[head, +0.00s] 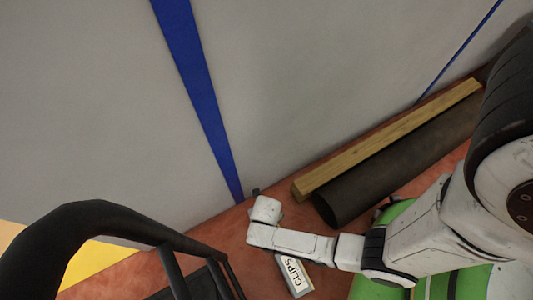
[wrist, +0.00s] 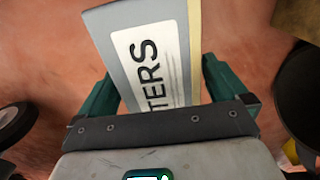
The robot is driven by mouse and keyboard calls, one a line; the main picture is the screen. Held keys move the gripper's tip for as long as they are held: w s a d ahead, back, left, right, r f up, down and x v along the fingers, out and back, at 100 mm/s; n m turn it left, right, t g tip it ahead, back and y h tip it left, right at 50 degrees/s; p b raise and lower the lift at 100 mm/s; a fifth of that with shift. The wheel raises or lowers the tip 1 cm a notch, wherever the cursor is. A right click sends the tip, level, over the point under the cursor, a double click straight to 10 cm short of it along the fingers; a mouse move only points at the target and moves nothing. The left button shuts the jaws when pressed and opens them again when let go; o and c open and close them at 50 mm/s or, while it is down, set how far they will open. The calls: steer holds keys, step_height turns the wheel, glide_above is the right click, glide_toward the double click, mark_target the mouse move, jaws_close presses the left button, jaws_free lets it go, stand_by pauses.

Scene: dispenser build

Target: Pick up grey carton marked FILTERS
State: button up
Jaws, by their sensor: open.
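The grey carton (wrist: 122,20) marked with a white label shows large in the wrist view; the letters TERS are readable and the rest of the word is cut off. It stands between the two teal fingers of my gripper (wrist: 160,84), with its lower end hidden behind the gripper's body. The fingers are apart, one on each side of the carton; the left finger is close to its side, and I cannot tell whether either touches.
A wooden beam (head: 385,141) and a dark pipe (head: 400,160) lie along the grey wall (head: 330,80). A black rail (head: 110,215) stands at lower left.

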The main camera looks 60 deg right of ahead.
steer(key=shift+r, duration=0.1)
steer(key=c, duration=1.5)
